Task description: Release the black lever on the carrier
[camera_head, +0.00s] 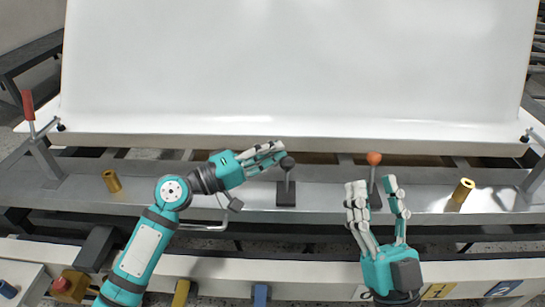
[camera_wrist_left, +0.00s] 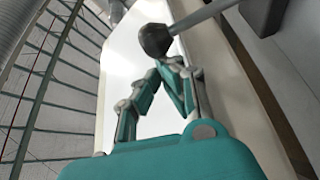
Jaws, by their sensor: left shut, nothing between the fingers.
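The black lever (camera_head: 287,163) stands upright on a dark block on the grey carrier beam, with a round black knob on top. My left gripper (camera_head: 279,151) is shut and empty, its fingertips just beside and behind the knob at its left. In the left wrist view the knob (camera_wrist_left: 155,40) and its grey rod lie just beyond the closed fingertips (camera_wrist_left: 168,66); whether they touch cannot be told. My right gripper (camera_head: 374,186) is open with its fingers pointing up, in front of the orange-knobbed lever (camera_head: 374,158), with nothing visible between them.
A large white bathtub shell (camera_head: 300,70) fills the area behind the beam (camera_head: 235,200). Brass pins (camera_head: 111,181) stand on the beam at left and right. A red-handled clamp (camera_head: 28,105) is at the left. A red button (camera_head: 62,284) is at the front left.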

